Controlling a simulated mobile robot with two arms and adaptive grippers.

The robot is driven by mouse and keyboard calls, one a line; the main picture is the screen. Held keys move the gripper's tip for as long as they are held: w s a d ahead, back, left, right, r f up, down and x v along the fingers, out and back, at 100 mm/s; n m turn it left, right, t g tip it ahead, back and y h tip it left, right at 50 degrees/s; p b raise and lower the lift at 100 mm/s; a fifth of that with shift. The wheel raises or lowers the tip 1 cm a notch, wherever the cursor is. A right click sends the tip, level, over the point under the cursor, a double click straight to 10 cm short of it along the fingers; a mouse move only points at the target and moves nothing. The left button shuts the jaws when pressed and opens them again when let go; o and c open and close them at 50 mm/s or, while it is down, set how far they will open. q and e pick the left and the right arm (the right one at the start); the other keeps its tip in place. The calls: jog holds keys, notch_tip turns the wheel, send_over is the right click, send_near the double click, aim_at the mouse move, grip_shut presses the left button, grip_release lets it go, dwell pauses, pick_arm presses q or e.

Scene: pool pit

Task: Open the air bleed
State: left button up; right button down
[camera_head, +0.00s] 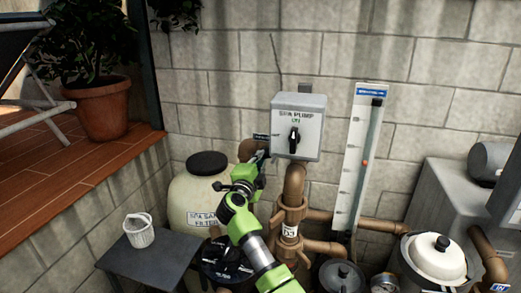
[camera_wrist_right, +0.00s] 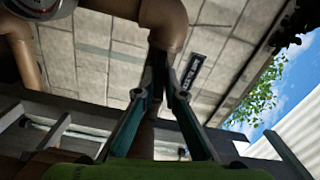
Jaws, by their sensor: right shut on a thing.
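A small dark label (camera_wrist_right: 193,70), which seems to read "air bleed", is on the wall beside a brown pipe (camera_wrist_right: 165,22) in the right wrist view. It also shows in the head view (camera_head: 261,137), left of the spa pump box. My right gripper (camera_wrist_right: 167,72) is shut at the pipe, with its fingertips close together beside the label. The air bleed itself is mostly hidden between the fingers, and its turn cannot be made out. In the head view my right gripper (camera_head: 262,156) reaches up between the filter and the pipe. My left gripper is not in view.
A grey spa pump switch box (camera_head: 298,128) hangs close right of my gripper. A cream sand filter tank (camera_head: 195,195) stands left. A flow gauge (camera_head: 357,165), brown pipes (camera_head: 294,185) and a white-lidded pot (camera_head: 437,257) are right. A small bucket (camera_head: 139,231) stands on a dark table (camera_head: 150,262).

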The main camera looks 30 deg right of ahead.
jog(key=n+p, duration=0.2)
jog(key=n, duration=1.4)
jog(key=c, duration=2)
grip_release()
jog(key=shift+v, duration=3.5)
